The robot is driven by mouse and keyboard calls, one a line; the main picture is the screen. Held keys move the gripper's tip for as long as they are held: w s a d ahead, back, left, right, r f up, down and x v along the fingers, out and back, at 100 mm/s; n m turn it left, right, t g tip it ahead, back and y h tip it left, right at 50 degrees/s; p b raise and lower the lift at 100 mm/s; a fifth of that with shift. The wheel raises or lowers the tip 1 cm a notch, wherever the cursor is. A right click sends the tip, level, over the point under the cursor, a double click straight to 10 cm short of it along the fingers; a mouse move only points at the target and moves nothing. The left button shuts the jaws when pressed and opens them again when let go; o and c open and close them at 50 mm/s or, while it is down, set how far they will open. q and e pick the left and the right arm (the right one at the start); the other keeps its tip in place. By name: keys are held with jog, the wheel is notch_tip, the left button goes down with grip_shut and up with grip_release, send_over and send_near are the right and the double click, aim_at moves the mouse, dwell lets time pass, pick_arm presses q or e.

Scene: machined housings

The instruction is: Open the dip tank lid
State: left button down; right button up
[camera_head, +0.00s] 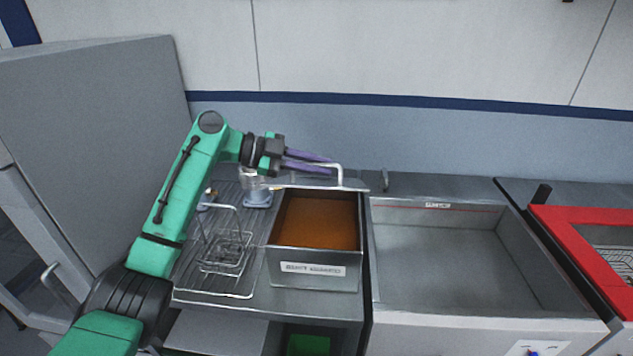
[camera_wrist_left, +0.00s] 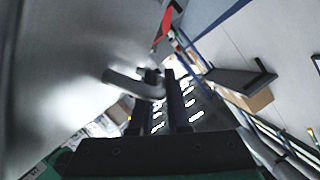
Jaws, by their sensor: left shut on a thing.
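The dip tank (camera_head: 317,262) is a steel box with orange-brown liquid (camera_head: 316,222) showing inside, its top uncovered. The lid (camera_head: 300,187) stands raised at the tank's back edge and shows nearly edge-on in the head view. Its bent metal handle (camera_head: 341,170) sticks up at the back. My left gripper (camera_head: 332,164) is shut on the handle, reaching in from the left above the tank's back. In the left wrist view the handle (camera_wrist_left: 135,86) runs between the two dark fingers (camera_wrist_left: 165,100), beside a broad grey metal surface. My right gripper is not in view.
A wire basket (camera_head: 224,250) stands on a rack left of the tank, with a small clear container (camera_head: 256,190) behind it. A wide empty sink (camera_head: 450,255) lies to the right, with a red-framed unit (camera_head: 585,240) beyond. A grey panel (camera_head: 100,140) stands at left.

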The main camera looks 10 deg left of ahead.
pick_arm(q)
jog(key=shift+w+r+p, duration=0.4)
jog(key=shift+w+r, duration=0.65)
jog(key=shift+r, duration=0.2)
jog(key=c, duration=0.9)
grip_release()
jog(key=b+v, duration=0.1)
jog(key=v, duration=0.1)
jog(key=b+v, duration=0.1)
jog(key=v, duration=0.1)
jog(key=b+v, duration=0.1)
jog(key=v, duration=0.1)
jog(key=shift+f, duration=0.35)
jog(key=v, duration=0.8)
jog(key=shift+s+a+r+b, duration=0.1)
jog(key=shift+a+r+b, duration=0.2)
jog(key=shift+b, duration=0.1)
